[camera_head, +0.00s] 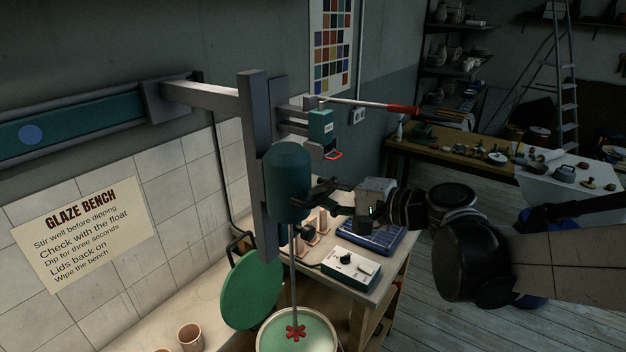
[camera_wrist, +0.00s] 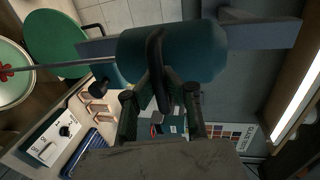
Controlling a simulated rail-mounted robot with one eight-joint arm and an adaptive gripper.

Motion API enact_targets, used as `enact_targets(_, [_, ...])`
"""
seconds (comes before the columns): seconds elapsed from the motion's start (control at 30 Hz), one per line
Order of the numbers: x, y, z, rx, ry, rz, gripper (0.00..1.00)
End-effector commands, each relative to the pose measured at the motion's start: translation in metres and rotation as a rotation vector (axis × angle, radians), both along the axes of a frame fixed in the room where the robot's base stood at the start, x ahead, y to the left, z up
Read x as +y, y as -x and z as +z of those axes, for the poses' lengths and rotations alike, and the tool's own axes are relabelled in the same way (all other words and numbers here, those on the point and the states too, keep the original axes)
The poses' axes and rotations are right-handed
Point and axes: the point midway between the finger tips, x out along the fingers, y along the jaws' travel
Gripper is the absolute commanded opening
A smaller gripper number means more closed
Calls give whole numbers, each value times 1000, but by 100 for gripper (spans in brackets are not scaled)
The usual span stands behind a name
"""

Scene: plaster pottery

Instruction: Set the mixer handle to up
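The mixer has a dark green motor housing (camera_head: 287,180) on a grey upright, with a thin shaft below it reaching a red stirrer (camera_head: 296,332) over a bucket. A black curved handle (camera_wrist: 156,65) stands out from the housing in the wrist view. My gripper (camera_head: 325,200) is just right of the housing. In the wrist view its fingers (camera_wrist: 160,105) are apart, with the black handle between them; I cannot tell whether they touch it. A bar with a red grip (camera_head: 402,110) extends right from the bracket above.
A control box with a knob (camera_head: 352,266) and a blue tray (camera_head: 370,237) are on the bench below my gripper. A green round lid (camera_head: 252,289) leans by the bucket (camera_head: 273,345). A grey upright (camera_head: 258,150) stands behind the housing.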

Motion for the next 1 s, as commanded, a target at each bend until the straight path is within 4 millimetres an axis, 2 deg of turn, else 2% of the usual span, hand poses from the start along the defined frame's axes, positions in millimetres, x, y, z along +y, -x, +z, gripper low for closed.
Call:
enact_targets(0.03, [0,0,9,0,0,0,0])
enact_targets(0.2, [0,1,19,1,1,0,0])
enact_targets(0.6, [0,-1,24,-1,-4,0,0])
enact_targets(0.83, [0,-1,23,0,-2,0,31])
enact_targets(1.0, [0,0,22,0,-1,0,32])
